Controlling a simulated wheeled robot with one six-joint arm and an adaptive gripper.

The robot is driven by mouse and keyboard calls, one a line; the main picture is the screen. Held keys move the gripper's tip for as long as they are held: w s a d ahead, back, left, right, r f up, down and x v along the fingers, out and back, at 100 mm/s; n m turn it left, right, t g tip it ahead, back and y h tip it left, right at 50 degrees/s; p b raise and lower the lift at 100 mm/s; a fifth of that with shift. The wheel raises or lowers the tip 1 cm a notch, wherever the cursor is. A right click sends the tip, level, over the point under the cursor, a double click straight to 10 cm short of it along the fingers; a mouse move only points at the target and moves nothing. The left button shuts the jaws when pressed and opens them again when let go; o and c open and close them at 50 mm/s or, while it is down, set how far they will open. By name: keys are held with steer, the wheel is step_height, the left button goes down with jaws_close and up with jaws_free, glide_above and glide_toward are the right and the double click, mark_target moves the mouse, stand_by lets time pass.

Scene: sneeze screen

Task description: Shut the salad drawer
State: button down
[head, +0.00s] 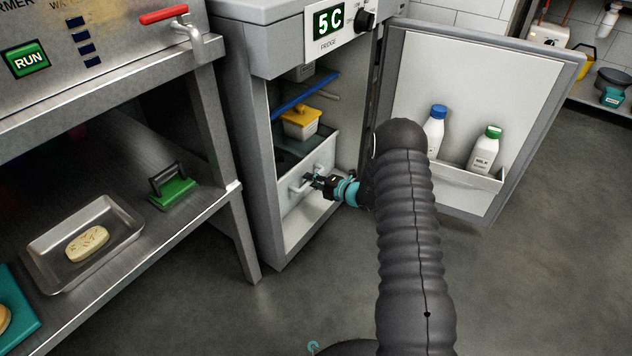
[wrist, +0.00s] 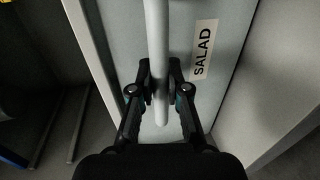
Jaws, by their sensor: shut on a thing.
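The salad drawer (head: 322,155) is a pale box low inside the open fridge (head: 240,130). Its front, with a SALAD label (wrist: 204,50), fills much of the wrist view. A light bar handle (wrist: 157,50) runs across that front. My gripper (head: 312,181) is at the handle, and in the wrist view its two fingers (wrist: 160,82) are shut on the bar from both sides. In the head view the drawer front stands near the fridge opening; how far the drawer is out I cannot tell exactly. My arm hides part of the fridge's right side.
The fridge door (head: 470,110) stands wide open to the right, with two bottles (head: 484,150) in its rack. A yellow-lidded tub (head: 301,122) sits above the drawer. A steel bench (head: 110,250) with a tray (head: 50,262) stands left. Floor in front is clear.

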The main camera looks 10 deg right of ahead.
steer(key=c, duration=1.2)
jaws_free()
steer(key=shift+s+a, duration=0.15)
steer(key=shift+s, duration=0.05)
steer(key=shift+c, duration=0.2)
steer(key=shift+o, duration=0.5)
steer(key=shift+d, duration=0.25)
steer(key=v, duration=1.2)
